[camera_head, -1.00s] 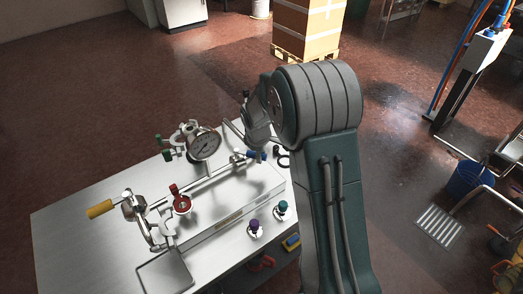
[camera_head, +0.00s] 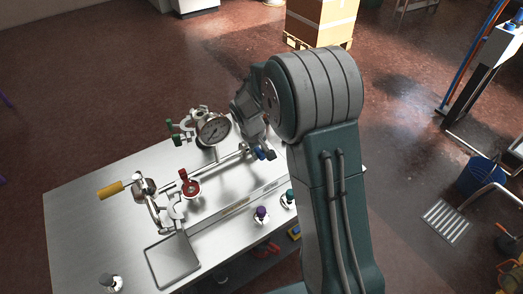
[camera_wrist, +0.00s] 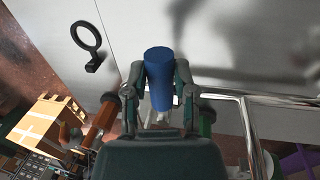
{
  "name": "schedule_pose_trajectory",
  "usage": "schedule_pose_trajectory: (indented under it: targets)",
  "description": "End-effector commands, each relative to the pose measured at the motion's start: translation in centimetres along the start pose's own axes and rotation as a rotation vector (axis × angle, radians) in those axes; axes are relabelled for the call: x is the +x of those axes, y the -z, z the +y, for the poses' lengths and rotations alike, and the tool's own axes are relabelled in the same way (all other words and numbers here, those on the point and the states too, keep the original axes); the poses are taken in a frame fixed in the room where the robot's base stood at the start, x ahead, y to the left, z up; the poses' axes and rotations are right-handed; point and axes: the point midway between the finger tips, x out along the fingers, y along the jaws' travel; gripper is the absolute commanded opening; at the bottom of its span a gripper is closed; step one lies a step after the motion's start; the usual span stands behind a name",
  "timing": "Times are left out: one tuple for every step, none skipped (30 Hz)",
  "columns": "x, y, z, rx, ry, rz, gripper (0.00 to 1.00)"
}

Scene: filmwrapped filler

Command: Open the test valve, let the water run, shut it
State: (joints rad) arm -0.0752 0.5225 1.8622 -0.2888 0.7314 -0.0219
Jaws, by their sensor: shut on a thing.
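A blue cylindrical handle (camera_wrist: 159,72) stands between the two fingers of my gripper (camera_wrist: 159,80) in the wrist view, and both fingers touch it. A metal stem shows just below the handle. In the head view the blue handle (camera_head: 266,154) is at the right end of a metal pipe (camera_head: 222,167) on the bench, partly covered by my gripper (camera_head: 258,148). A round pressure gauge (camera_head: 214,130) stands above the pipe; its reading is too small to tell. A red handle (camera_head: 189,186) and a yellow handle (camera_head: 110,190) are farther left. No running water is visible.
The steel bench (camera_head: 100,230) has a square tray (camera_head: 172,258) at its front. Purple (camera_head: 262,213) and teal (camera_head: 290,196) capped fittings stand near my arm. A blue bucket (camera_head: 474,175) stands on the floor at right.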

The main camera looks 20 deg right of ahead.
Motion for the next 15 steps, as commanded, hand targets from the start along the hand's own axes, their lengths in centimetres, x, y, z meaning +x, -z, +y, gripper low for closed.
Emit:
schedule_pose_trajectory:
  targets:
    - [0.22,-0.09,-0.24,0.002,0.003,-0.005,0.0]
    - [0.22,-0.09,-0.26,0.005,0.003,-0.006,0.0]
    - [0.22,-0.09,-0.28,0.008,0.003,-0.006,0.0]
    - [0.21,-0.09,-0.29,0.009,0.003,-0.007,0.0]
    - [0.21,-0.1,-0.3,0.01,0.003,-0.007,0.0]
    - [0.21,-0.1,-0.31,0.011,0.003,-0.007,0.0]
    - [0.22,-0.1,-0.31,0.011,0.003,-0.007,0.0]
    - [0.22,-0.1,-0.31,0.011,0.003,-0.007,0.0]
    - [0.22,-0.1,-0.32,0.012,0.004,-0.007,0.0]
    - [0.22,-0.1,-0.32,0.012,0.004,-0.007,0.0]
    - [0.22,-0.1,-0.32,0.012,0.004,-0.007,0.0]
    - [0.22,-0.1,-0.32,0.012,0.004,-0.007,0.0]
    - [0.22,-0.1,-0.32,0.012,0.004,-0.007,0.0]
    - [0.23,-0.11,-0.32,0.012,0.004,-0.007,0.0]
    - [0.23,-0.11,-0.32,0.012,0.004,-0.007,0.53]
